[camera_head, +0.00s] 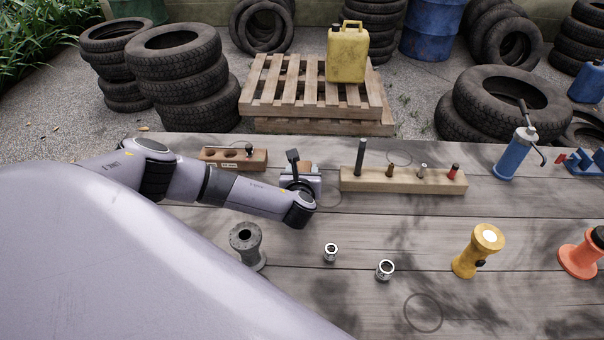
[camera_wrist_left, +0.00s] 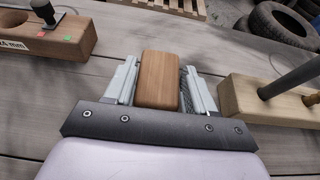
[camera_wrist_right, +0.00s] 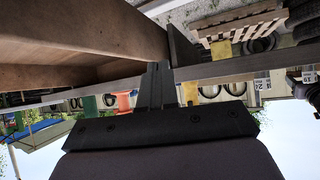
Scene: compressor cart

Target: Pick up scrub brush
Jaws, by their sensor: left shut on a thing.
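The scrub brush shows as a wooden block (camera_wrist_left: 158,80) between the two light fingers of my left gripper (camera_wrist_left: 160,75). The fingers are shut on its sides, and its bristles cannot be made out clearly. In the head view my left gripper (camera_head: 300,174) is at the back of the wooden table, between two wooden blocks, and partly hides the brush. Whether the brush touches the table is not clear. My right gripper (camera_wrist_right: 154,85) shows only in the right wrist view, its dark fingers together with nothing seen between them, beside and below a wooden surface.
A short holed block (camera_head: 233,158) stands left of the left gripper, and a long block with pegs (camera_head: 404,179) stands close on the right. A grey spool (camera_head: 246,245), two sockets (camera_head: 330,252) and a yellow spool (camera_head: 478,250) stand nearer. Table space between them is clear.

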